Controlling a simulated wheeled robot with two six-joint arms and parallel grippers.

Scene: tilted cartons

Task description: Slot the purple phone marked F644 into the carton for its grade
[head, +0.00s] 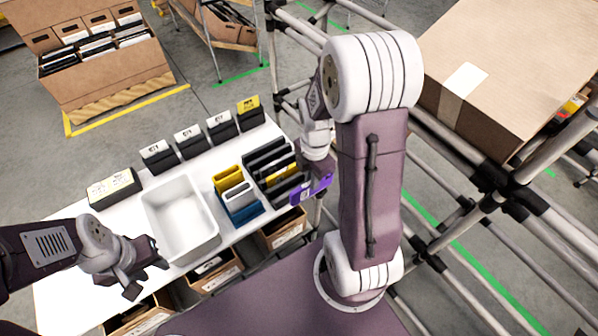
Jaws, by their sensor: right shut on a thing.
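The purple phone (322,186) is held by my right gripper (313,178), just off the right end of the white table, in the air beside the dark rack. Its marking is too small to read. My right gripper is shut on it, and my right arm hides part of the view behind. My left gripper (146,277) is empty, with its fingers apart, over the table's front left. Tilted cartons with white labels sit below the table's front edge: one at right (284,231), one in the middle (216,272), one at left (140,318). Their labels are unreadable.
On the table (75,265) stand an empty white bin (181,237), phones in yellow, grey and blue (238,197), a dark slotted group (268,160), and a row of black card holders (190,143). Pipe racking (440,135) with a large box (510,60) is at right.

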